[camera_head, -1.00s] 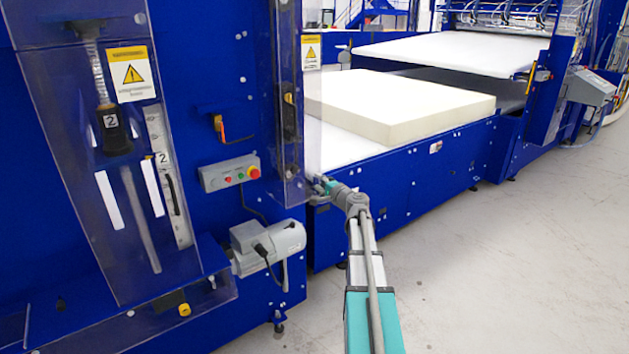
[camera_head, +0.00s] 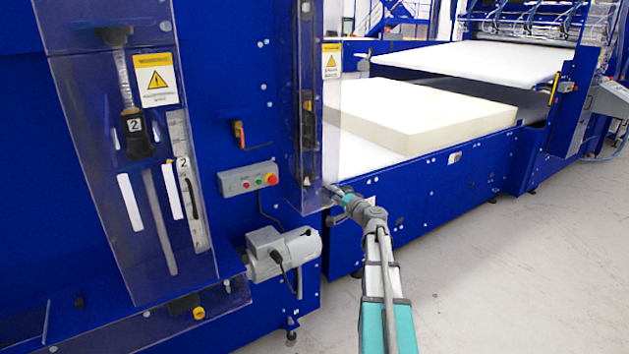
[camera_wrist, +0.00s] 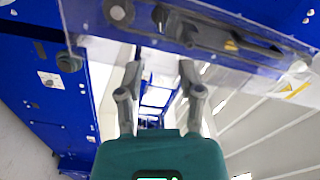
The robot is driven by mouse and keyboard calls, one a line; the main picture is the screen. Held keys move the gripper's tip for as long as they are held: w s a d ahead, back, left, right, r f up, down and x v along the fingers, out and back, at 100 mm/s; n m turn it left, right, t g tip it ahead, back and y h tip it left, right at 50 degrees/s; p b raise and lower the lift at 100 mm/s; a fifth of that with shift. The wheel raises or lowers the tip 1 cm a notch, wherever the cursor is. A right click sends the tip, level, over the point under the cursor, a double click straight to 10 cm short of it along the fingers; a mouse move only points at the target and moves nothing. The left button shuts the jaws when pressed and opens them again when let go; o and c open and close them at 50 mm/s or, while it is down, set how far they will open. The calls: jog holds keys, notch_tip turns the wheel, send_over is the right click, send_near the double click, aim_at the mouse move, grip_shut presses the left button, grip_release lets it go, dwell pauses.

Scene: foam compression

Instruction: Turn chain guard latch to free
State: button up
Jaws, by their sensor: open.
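My gripper (camera_head: 338,194) is at the lower right corner of the clear guard (camera_head: 312,120) on the blue machine. In the wrist view my gripper (camera_wrist: 158,88) has its two grey fingers spread apart with nothing between them. A dark lever-like part (camera_wrist: 215,38), which looks like the latch, sits on the guard's edge at the top of the wrist view, beyond the fingertips. Its exact position cannot be told, and the fingers appear apart from it. In the head view I cannot make the latch out behind my gripper and the guard.
A control box (camera_head: 248,178) with a red button and a grey motor (camera_head: 285,250) are left of my arm. A foam block (camera_head: 420,115) lies on the conveyor behind. Grey floor (camera_head: 500,280) is clear to the right.

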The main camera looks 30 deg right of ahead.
aim_at(315, 179)
jog(key=shift+w, duration=0.1)
dwell(0.3)
jog(key=shift+w+a, duration=0.15)
jog(key=shift+w, duration=3.25)
jog(key=shift+w+a, duration=0.1)
jog(key=shift+w, duration=3.3)
grip_shut()
jog(key=shift+m, duration=1.9)
grip_release()
